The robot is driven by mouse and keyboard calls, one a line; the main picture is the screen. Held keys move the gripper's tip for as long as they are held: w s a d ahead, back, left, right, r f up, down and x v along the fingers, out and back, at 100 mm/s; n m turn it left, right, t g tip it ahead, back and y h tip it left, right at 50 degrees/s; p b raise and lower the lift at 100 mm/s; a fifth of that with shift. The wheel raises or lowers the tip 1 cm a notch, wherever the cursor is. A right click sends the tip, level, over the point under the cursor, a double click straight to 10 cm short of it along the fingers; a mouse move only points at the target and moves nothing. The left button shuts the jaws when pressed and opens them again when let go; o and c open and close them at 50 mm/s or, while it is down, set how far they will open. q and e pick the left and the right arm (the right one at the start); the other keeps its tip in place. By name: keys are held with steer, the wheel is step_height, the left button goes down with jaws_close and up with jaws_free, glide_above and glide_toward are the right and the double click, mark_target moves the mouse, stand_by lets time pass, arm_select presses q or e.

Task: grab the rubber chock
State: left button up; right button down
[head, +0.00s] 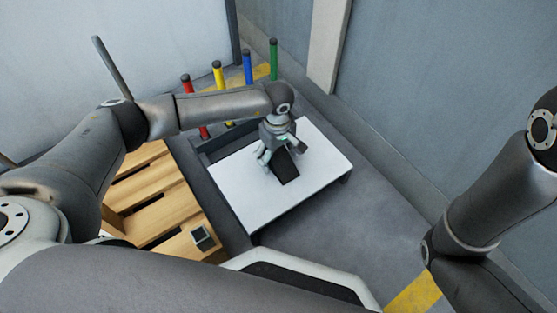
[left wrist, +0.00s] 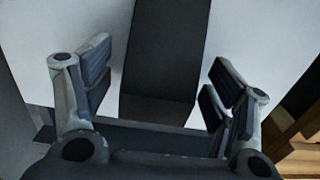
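The rubber chock (head: 284,167) is a black wedge on the white tabletop (head: 245,203). In the left wrist view the chock (left wrist: 165,50) lies between the fingers, with white surface showing on both sides of it. My left gripper (head: 276,157) is over the chock, pointing down. It also shows in the left wrist view (left wrist: 160,95), with its fingers spread wide and apart from the chock. My right arm (head: 480,220) comes in at the right edge, but its gripper is out of the picture.
A wooden pallet (head: 160,200) with a small dark box (head: 201,237) on it stands left of the table. Red (head: 194,105), yellow (head: 222,90), blue (head: 248,68) and green (head: 273,60) posts stand behind. A grey wall (head: 430,110) runs along the right. The white tabletop is otherwise clear.

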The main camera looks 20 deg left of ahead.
arm_select(q)
steer(key=c, duration=1.2)
steer(key=shift+o, duration=0.2)
steer(key=shift+r, duration=0.1)
